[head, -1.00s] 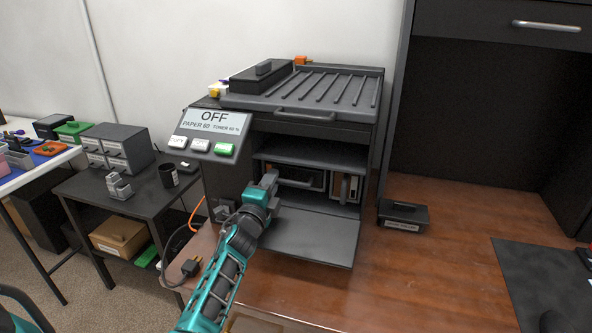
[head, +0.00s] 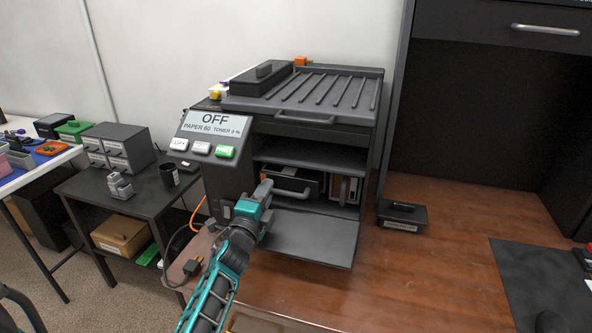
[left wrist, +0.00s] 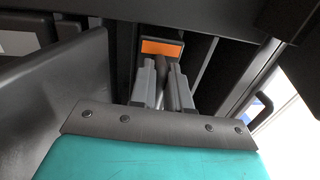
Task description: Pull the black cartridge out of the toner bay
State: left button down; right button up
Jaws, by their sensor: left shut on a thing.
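The black cartridge (head: 298,178) sits in the open toner bay on the front of the dark printer, partly drawn forward. It has a light handle across its front. My left gripper (head: 264,190) is at the left end of this handle, shut on it. In the left wrist view the fingers (left wrist: 165,88) close around a dark bar, below an orange label (left wrist: 162,47). The gripper hides the cartridge's left end. My right gripper is not in view.
The bay's door (head: 310,238) hangs open below the cartridge. A light-and-orange unit (head: 346,190) stands right of it in the bay.

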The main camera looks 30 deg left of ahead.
pick_arm(q)
jog(key=shift+s+d+r, duration=0.1)
jog(key=shift+s+r, duration=0.05)
jog(key=shift+s, duration=0.3)
jog(key=shift+s+d+r, duration=0.1)
jog(key=shift+s+r, duration=0.05)
jog(key=shift+s, duration=0.25)
